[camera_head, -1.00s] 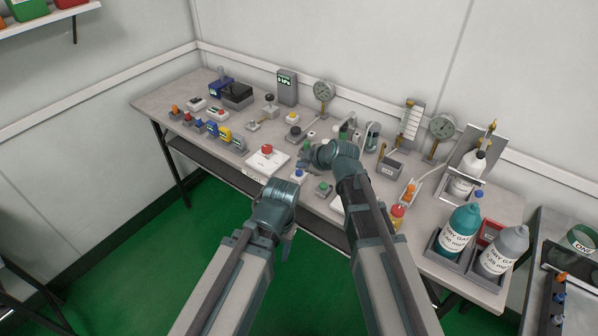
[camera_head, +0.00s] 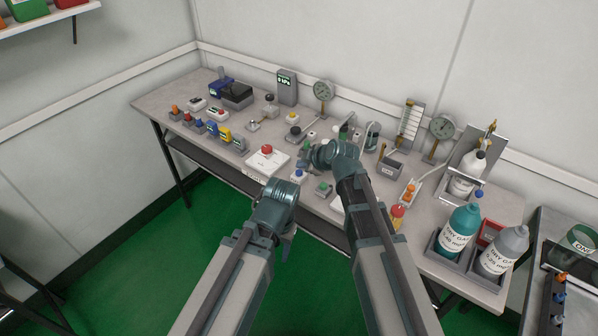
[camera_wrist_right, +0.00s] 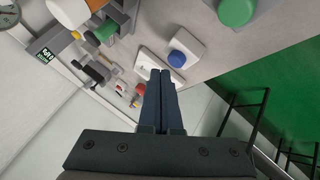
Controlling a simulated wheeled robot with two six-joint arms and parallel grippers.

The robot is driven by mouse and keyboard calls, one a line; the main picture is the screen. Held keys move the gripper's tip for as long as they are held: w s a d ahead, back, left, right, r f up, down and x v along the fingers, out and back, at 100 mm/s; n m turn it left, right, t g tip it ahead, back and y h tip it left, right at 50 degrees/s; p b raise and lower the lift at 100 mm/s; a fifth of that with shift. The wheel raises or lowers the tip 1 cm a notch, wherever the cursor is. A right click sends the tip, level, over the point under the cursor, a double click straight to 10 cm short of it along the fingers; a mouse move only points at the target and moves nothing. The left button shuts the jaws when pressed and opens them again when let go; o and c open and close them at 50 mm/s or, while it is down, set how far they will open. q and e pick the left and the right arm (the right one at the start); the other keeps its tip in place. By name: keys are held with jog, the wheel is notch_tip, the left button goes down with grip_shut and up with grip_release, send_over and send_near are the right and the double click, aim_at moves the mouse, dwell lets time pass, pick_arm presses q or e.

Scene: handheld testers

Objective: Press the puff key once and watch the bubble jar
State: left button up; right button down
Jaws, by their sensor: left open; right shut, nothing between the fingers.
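No label reading "puff" is legible, so I cannot tell which key is the puff key. A blue button on a white block (camera_head: 299,175) stands near the bench's front edge; it also shows in the right wrist view (camera_wrist_right: 182,54). A green button (camera_head: 323,187) is beside it, also in the wrist view (camera_wrist_right: 236,10). A small clear jar (camera_head: 373,135), possibly the bubble jar, stands behind my right arm. My right gripper (camera_head: 304,168) is shut and empty above the bench; its fingertips (camera_wrist_right: 161,74) appear near the blue button, contact unclear. My left gripper (camera_head: 290,240) is open, off the bench's front edge.
A white box with a red button (camera_head: 267,151) stands left of the right gripper. Gauges (camera_head: 441,127) and a bottle stand (camera_head: 487,150) are at the back right. Teal (camera_head: 460,228) and grey (camera_head: 503,250) dry gas bottles stand in front. Small testers (camera_head: 213,128) line the left.

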jog(key=shift+f, duration=0.1)
jog(key=shift+f+b, duration=0.3)
jog(key=shift+b, duration=0.15)
jog(key=shift+f+b, duration=0.45)
jog(key=shift+f, duration=0.05)
dwell(0.5)
dwell(0.4)
jog(key=shift+r+p, duration=0.9)
jog(key=shift+r, duration=0.05)
notch_tip(320, 180, up, 5)
jog(key=p, duration=0.5)
